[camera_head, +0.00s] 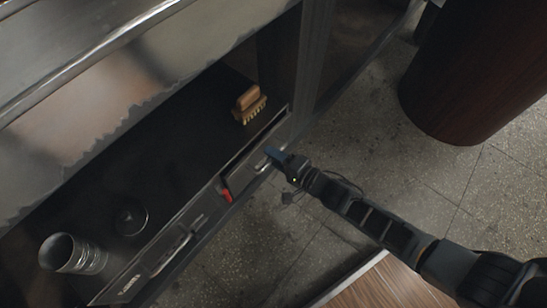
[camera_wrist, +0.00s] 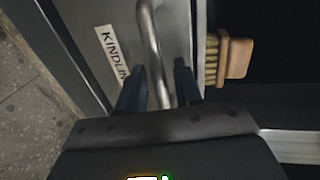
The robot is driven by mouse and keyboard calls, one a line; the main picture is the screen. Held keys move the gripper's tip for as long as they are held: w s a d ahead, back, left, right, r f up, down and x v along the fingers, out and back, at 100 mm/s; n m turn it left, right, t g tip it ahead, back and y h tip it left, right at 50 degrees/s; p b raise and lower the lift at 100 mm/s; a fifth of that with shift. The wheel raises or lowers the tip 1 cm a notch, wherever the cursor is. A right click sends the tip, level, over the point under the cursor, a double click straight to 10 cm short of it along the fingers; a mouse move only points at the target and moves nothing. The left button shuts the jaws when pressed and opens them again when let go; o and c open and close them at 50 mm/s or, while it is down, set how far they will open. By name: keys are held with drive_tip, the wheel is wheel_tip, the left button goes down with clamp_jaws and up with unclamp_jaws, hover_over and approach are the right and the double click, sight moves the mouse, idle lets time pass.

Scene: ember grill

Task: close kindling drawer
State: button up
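The kindling drawer's grey metal front (camera_wrist: 90,35) fills the upper left of the wrist view, with a white label reading "KINDLIN", its end hidden by a finger. Its curved bar handle (camera_wrist: 151,40) runs down between my fingers. My gripper (camera_wrist: 158,85) is open, one finger on each side of the bar; I cannot tell whether either touches it. In the head view my gripper (camera_head: 275,156) is at the right-hand drawer front (camera_head: 240,178), covering part of its handle. A dark gap shows along that front's top edge; how far the drawer stands out is unclear.
A wooden brush (camera_head: 248,103) lies on the dark shelf above; it also shows in the wrist view (camera_wrist: 228,58). A ribbed metal cup (camera_head: 72,254) and a dark round object (camera_head: 131,217) are left. Another drawer handle (camera_head: 172,252) and a red piece (camera_head: 226,193) are nearby.

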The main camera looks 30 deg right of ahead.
drive_tip(key=shift+w+a, duration=0.1)
drive_tip(key=shift+w, duration=0.1)
clamp_jaws()
idle(0.5)
